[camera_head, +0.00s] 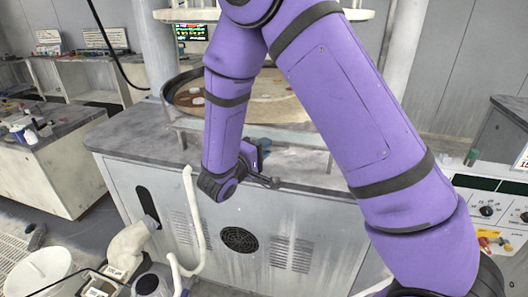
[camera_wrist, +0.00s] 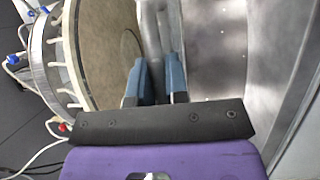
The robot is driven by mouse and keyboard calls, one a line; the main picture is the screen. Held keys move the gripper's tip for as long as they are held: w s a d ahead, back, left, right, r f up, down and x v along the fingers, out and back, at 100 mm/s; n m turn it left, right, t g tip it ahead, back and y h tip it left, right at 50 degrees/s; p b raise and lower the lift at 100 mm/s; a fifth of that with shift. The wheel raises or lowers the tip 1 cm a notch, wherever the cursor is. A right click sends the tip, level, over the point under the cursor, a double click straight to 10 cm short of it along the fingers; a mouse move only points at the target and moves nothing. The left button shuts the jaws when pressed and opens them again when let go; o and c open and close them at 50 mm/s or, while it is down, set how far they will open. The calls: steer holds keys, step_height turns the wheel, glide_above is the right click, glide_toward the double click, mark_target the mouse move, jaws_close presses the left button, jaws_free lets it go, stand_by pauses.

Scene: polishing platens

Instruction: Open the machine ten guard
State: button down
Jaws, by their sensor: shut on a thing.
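A large grey machine (camera_head: 130,170) with a round brown platen (camera_head: 275,100) on top fills the middle of the head view. My gripper (camera_head: 262,147) is at the machine's front upper edge, partly hidden by my arm. In the wrist view its two blue fingers (camera_wrist: 157,80) are shut on a grey bar (camera_wrist: 153,25), which runs up between them. The bar looks like a guard handle, but its connection to the guard is hidden. The round platen also shows at the left of the wrist view (camera_wrist: 100,50). I cannot read a machine number.
A white hose (camera_head: 192,215) rises before the machine's front. A white bucket (camera_head: 40,272) and canisters stand at lower left. A side bench (camera_head: 50,165) is at left. A control panel with knobs (camera_head: 487,211) stands at right. Some floor shows at left.

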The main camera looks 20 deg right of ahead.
steer(key=shift+w+r+y, duration=0.1)
steer(key=shift+r+y, duration=0.4)
steer(key=shift+r, duration=0.2)
steer(key=c, duration=1.1)
jaws_free()
steer(key=shift+c, duration=0.2)
steer(key=shift+a, duration=0.1)
steer(key=v, duration=1)
steer(key=shift+a, duration=0.3)
